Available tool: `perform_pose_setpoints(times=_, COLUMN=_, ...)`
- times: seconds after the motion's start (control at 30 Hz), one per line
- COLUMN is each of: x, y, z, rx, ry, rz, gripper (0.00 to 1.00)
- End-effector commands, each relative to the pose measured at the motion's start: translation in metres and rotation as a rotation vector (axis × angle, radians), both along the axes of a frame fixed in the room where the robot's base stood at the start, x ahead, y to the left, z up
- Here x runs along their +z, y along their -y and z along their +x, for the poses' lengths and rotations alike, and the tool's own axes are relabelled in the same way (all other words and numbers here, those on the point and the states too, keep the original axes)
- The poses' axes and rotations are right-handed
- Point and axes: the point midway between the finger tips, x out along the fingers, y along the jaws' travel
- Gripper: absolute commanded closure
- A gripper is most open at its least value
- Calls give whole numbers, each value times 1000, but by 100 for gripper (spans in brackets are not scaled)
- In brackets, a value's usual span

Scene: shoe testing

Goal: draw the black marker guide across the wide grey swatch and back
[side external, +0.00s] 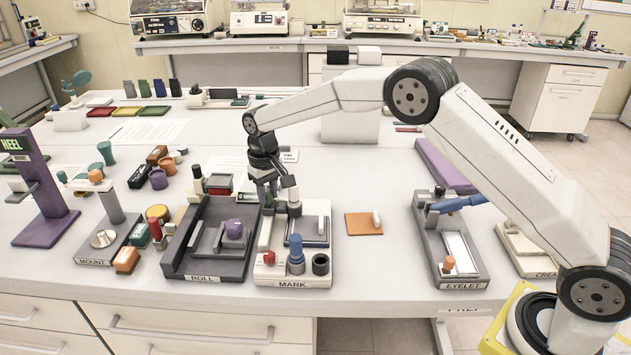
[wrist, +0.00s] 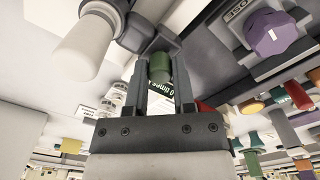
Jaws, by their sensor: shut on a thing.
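My gripper (side external: 271,198) is low at the back left of the white station labelled MARK (side external: 292,282). In the wrist view my gripper (wrist: 161,85) has its fingers closed around a green cylinder (wrist: 160,68), which sits against a dark bracket (wrist: 148,38). Beside it a pale, rounded cylinder (wrist: 88,46) stands out from a dark grey part. I cannot tell whether this bracket belongs to the black marker guide. A black cylinder (side external: 320,264) stands at the station's front right. A panel with a dark blue edge (side external: 309,241) lies behind it; I cannot clearly make out the grey swatch.
The dark ROLL station (side external: 203,277) with a purple knob (side external: 234,229) stands close on the left. A blue cylinder (side external: 296,250) stands at the front of MARK. An orange mat (side external: 363,225) lies to the right, with free tabletop before the EYELET station (side external: 464,284).

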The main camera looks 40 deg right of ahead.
Motion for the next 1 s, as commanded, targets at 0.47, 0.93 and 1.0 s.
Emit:
perform_pose_setpoints(times=0.47, x=3, y=29, z=33, rx=2, ry=13, rz=4, gripper=100)
perform_pose_setpoints(times=0.93, x=3, y=33, z=34, rx=0, ry=14, rz=1, gripper=34)
perform_pose_setpoints(times=1.0, x=2, y=33, z=34, rx=0, ry=11, rz=1, gripper=33)
